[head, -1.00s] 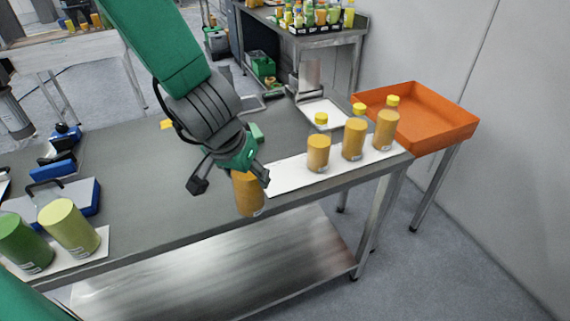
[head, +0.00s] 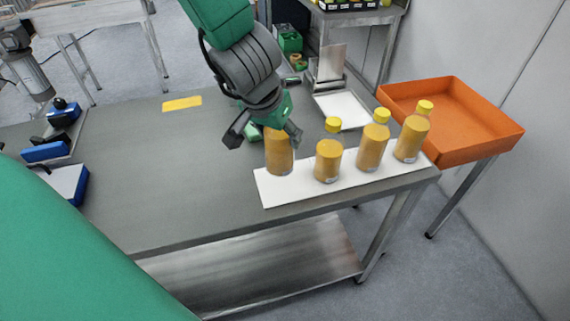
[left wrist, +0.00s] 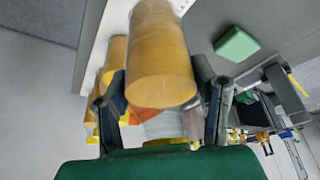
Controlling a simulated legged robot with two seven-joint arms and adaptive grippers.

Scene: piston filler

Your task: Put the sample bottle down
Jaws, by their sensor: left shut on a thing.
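My left gripper (head: 265,135) is shut on an orange-yellow sample bottle (head: 280,157). The bottle hangs upright with its top hidden by the gripper. Its base overlaps the left end of the white mat (head: 275,194) in the head view; I cannot tell whether it touches. In the left wrist view the bottle (left wrist: 160,62) fills the space between the fingers of the gripper (left wrist: 163,105). Three similar bottles with yellow caps stand on the mat to the right: the nearest (head: 328,162), the middle one (head: 373,148) and the far right one (head: 412,138). My right gripper is not in view.
The grey table (head: 180,180) is clear left of the mat. An orange tray (head: 480,150) stands beyond the right end. A metal stand with a white plate (head: 343,108) is behind the bottles. A yellow strip (head: 182,104) and blue equipment (head: 65,183) lie left.

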